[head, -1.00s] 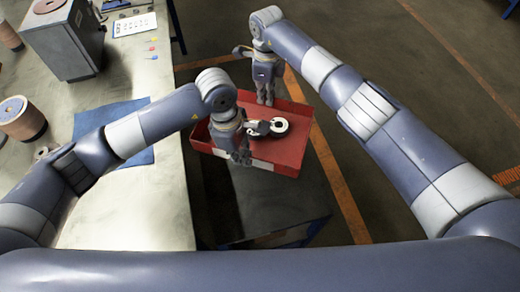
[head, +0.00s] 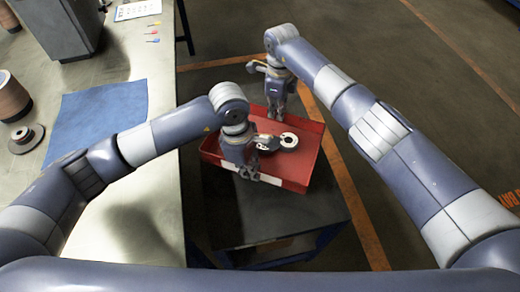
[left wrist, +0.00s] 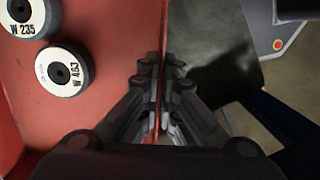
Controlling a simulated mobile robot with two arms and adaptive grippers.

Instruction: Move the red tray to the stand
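The red tray (head: 306,166) is in the middle of the head view, over the dark top of a stand (head: 262,219) with blue legs; I cannot tell if it touches. My left gripper (head: 246,174) is shut on the tray's near wall, and the left wrist view shows its fingers (left wrist: 161,92) on both sides of that wall. My right gripper (head: 277,114) is at the far wall and appears shut on it, its grip partly hidden. Flap discs (head: 289,140) lie in the tray; the left wrist view shows two, marked W 463 (left wrist: 64,72) and W 235 (left wrist: 28,14).
A workbench (head: 140,210) runs along the left, with a blue cloth (head: 97,122), a grey cabinet (head: 58,28), a spool (head: 10,100) and a card (head: 138,9). Bare floor with orange lines (head: 365,220) lies to the right and behind the tray.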

